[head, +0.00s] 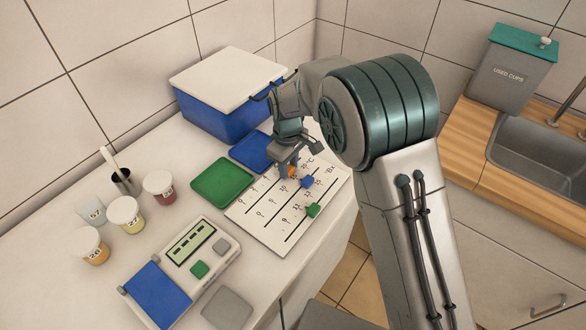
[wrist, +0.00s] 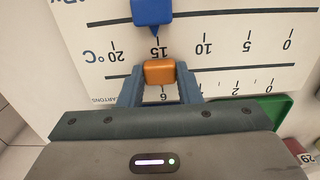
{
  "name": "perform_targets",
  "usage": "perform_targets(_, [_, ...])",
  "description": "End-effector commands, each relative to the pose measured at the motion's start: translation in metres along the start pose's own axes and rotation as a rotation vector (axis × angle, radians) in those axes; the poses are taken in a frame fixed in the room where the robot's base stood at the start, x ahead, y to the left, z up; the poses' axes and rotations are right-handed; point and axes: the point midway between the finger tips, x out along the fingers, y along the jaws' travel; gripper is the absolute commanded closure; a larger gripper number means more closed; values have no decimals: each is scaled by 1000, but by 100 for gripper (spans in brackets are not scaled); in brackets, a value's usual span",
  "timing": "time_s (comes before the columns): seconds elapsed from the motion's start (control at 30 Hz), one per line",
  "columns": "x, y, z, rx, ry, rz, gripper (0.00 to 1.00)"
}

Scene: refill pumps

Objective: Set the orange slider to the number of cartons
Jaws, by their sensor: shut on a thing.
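The white slider board (head: 282,242) lies on the counter and has several marked scales. My gripper (wrist: 160,76) is shut on the orange slider (wrist: 159,72), one finger on each side of it. The slider sits on the scale labelled CARTONS; the numeral showing just below it in the wrist view looks like 6. In the head view the orange slider (head: 291,172) shows only in part beneath my gripper (head: 288,166). The blue slider (wrist: 152,12) points at 15 on the °C scale. The green slider (head: 313,211) sits on another scale. I cannot make out any cartons.
A blue box (head: 225,117) with a white lid stands behind. A green tray (head: 222,183) and a blue tray (head: 252,152) lie beside the board. Several numbered cups, including a yellow one (head: 126,214), stand at left. A scale device (head: 202,250) is in front.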

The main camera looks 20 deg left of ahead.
Motion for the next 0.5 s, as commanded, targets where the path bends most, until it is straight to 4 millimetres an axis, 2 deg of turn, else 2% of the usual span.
perform_targets(0.2, [-1,0,-1,-3,3,1,100])
perform_targets(0.23, [-1,0,-1,-2,3,1,61])
perform_targets(0.3, [-1,1,0,-1,3,1,47])
perform_targets(0.5, [-1,2,2,3,2,1,47])
